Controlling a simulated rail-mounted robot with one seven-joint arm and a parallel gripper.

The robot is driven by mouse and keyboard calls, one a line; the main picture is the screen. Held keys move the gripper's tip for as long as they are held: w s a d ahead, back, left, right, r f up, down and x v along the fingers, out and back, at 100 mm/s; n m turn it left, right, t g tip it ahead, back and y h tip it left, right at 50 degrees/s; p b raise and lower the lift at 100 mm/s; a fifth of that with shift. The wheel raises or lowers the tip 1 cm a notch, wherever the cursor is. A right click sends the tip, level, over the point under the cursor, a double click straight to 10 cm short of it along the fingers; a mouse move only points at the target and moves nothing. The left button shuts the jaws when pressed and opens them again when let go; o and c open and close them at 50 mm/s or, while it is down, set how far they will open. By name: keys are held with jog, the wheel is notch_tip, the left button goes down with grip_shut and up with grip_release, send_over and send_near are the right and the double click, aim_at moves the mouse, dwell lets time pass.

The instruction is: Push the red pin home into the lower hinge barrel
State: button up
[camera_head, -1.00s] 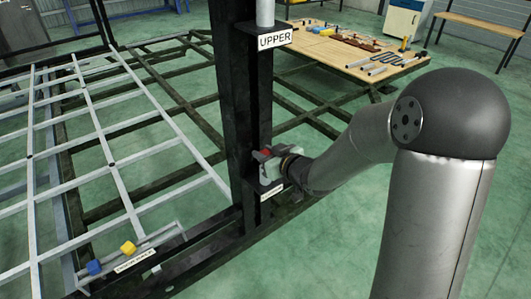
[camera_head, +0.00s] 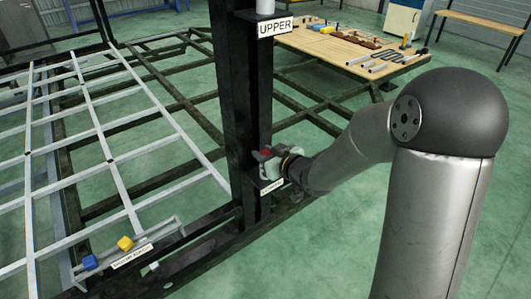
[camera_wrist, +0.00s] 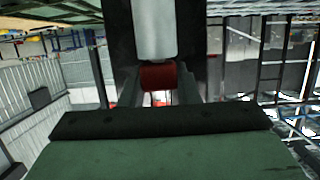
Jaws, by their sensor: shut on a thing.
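My gripper (camera_head: 268,160) is at the dark upright post (camera_head: 247,110), just above the lower label plate (camera_head: 271,186), whose text is too small to read. A red pin (camera_head: 267,151) shows at its fingers. In the wrist view the red pin head (camera_wrist: 159,77) sits between the two grey fingers (camera_wrist: 159,92), which are shut on it. A light grey cylinder (camera_wrist: 154,28) lies directly in line with the red head in that view. The pin's shaft and the lower barrel's opening are mostly hidden, so I cannot tell how deep the pin sits.
The UPPER label (camera_head: 275,27) is higher on the post, beneath a grey cylinder (camera_head: 265,6). A rack with yellow (camera_head: 125,243) and blue (camera_head: 90,263) pieces is at lower left. A wooden table (camera_head: 340,48) with parts stands behind. Dark chassis beams surround the post.

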jog(key=shift+f, duration=0.15)
jog(key=o, duration=1.1)
jog(key=shift+c, duration=0.2)
jog(key=shift+d, duration=0.1)
jog(key=b+v, duration=0.4)
jog(key=v, duration=1.3)
jog(key=shift+b, duration=0.35)
